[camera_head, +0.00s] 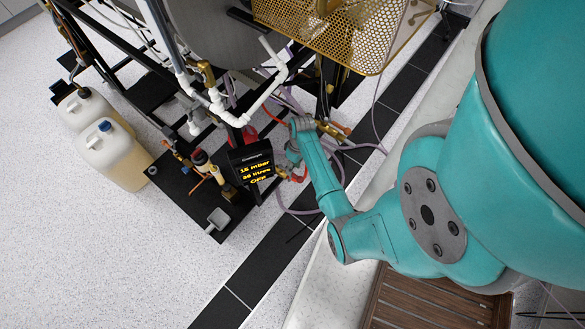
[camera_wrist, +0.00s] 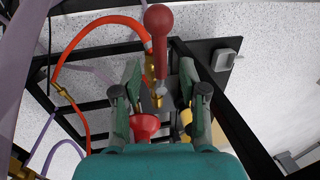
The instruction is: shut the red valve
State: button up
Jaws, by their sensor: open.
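In the wrist view a red lever handle (camera_wrist: 158,20) with a rounded end stands up beyond my gripper (camera_wrist: 160,78). Its lower end meets a brass fitting (camera_wrist: 157,99) between my two fingers. The fingers are apart, one on each side of the fitting, and I cannot tell whether either touches it. A second red part (camera_wrist: 145,126), cup-shaped, shows lower between the fingers. In the head view my gripper (camera_head: 292,158) is by the right side of the black display box, with a small red part (camera_head: 298,176) beside it. The rest of the valve is hidden there.
The display box (camera_head: 252,166) reads about 15 mbar, with OFF below. An orange hose (camera_wrist: 85,38) curves left of the red handle. Black frame bars, white pipes (camera_head: 225,108) and a gold mesh cage (camera_head: 345,28) crowd the area. Jugs (camera_head: 112,150) stand left.

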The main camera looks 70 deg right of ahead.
jog(key=shift+a+f, duration=0.25)
jog(key=shift+f, duration=1)
jog(key=shift+c, duration=0.2)
grip_shut()
